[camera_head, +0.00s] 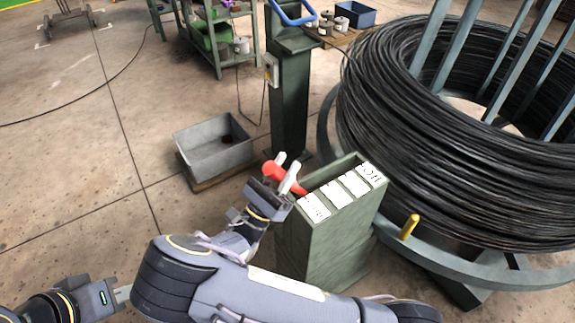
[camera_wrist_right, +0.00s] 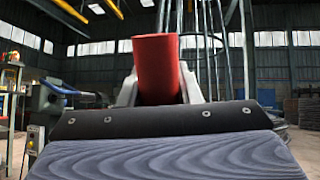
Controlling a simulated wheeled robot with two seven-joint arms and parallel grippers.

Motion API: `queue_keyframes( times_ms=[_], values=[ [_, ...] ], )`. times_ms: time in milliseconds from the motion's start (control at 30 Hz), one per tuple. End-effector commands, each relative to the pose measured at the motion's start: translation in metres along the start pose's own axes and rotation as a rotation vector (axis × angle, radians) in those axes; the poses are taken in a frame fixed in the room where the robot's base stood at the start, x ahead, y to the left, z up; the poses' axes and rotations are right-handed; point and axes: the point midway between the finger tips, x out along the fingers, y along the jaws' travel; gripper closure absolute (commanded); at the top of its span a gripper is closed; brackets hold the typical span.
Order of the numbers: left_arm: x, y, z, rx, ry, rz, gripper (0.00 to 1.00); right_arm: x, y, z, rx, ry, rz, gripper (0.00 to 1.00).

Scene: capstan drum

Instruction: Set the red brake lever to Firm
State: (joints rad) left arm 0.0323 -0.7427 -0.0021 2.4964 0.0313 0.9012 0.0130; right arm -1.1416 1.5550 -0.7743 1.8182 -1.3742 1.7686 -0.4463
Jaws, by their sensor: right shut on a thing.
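The red brake lever (camera_head: 289,180) sticks out of the open top of a green box (camera_head: 331,238), at the left end of its row of white labels. My right gripper (camera_head: 286,171) is shut on the lever, with one pale finger on each side. In the right wrist view the red grip (camera_wrist_right: 157,68) stands between the two fingers. The nearest label (camera_head: 315,207) is beside the lever, and the farthest label (camera_head: 370,173) is at the right end. Their lettering is too small to read surely. My left gripper (camera_head: 121,294) shows partly at the lower left, its jaws unclear.
A big coil of black wire (camera_head: 400,130) on a blue-grey stand fills the right. A yellow peg (camera_head: 410,226) stands close to the box. A grey bin (camera_head: 214,148) sits behind left, and a green post (camera_head: 289,105) stands behind. Floor on the left is clear.

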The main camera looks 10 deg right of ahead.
Motion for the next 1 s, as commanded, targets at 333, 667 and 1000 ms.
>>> queue_keyframes(
  times_ms=[333,667,1000],
  values=[
    [0.001,-0.001,0.001,0.000,0.000,0.000,1.00,-0.007,0.001,-0.001,-0.002,-0.001,0.012,1.00],
    [0.001,0.000,0.001,0.000,0.000,0.000,1.00,-0.005,0.001,-0.001,-0.002,-0.001,0.009,0.48],
    [0.004,-0.002,0.002,0.000,0.000,0.000,1.00,-0.027,0.002,-0.002,0.000,-0.001,0.011,0.48]
  ],
)
